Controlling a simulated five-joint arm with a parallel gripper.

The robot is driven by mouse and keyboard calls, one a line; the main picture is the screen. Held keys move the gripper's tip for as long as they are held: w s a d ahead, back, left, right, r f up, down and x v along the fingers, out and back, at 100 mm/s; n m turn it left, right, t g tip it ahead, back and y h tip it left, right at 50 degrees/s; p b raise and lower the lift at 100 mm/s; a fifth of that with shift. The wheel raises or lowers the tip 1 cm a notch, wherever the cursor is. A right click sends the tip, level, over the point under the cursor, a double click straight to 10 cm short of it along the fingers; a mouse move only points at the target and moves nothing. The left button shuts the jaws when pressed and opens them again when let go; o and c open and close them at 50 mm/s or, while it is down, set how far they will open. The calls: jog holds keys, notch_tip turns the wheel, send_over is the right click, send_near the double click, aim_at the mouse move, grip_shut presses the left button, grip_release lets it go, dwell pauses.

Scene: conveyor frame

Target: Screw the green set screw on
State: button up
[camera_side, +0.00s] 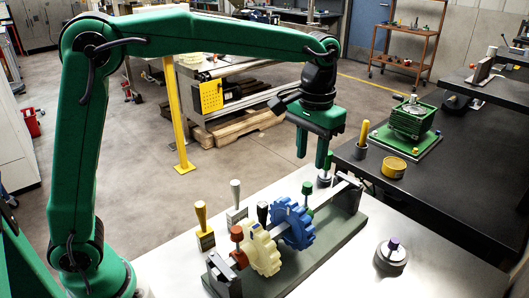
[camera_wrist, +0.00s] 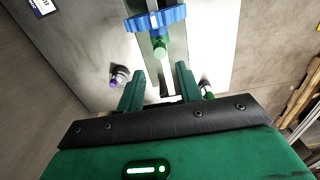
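The green set screw (camera_side: 307,188) has a round green knob and stands upright at a green collar on the shaft, just right of the blue gear (camera_side: 293,224). In the wrist view the green set screw (camera_wrist: 160,46) shows in front of the blue gear (camera_wrist: 155,19), ahead of my fingertips. How deep it is seated cannot be told. My gripper (camera_side: 312,160) points down above the shaft's far end; in the wrist view my gripper (camera_wrist: 160,72) is open, with nothing between the fingers.
A cream gear (camera_side: 261,252) and red screw (camera_side: 237,233) sit further left on the shaft. A purple-topped screw stands on a grey round holder (camera_side: 391,259) at right. Another round holder (camera_side: 324,178) is near my fingertips. Small yellow (camera_side: 204,225) and white-topped (camera_side: 235,198) handles stand at left.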

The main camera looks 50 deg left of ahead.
aim_at(308, 185)
notch_tip(308, 185, down, 7)
jog(key=shift+f, duration=0.2)
jog(key=shift+c, duration=0.7)
grip_shut()
jog(key=m, duration=0.9)
jog(key=shift+r, duration=0.1)
jog(key=m, duration=2.7)
jog(key=shift+m, duration=0.4)
jog(key=shift+o, duration=0.5)
grip_release()
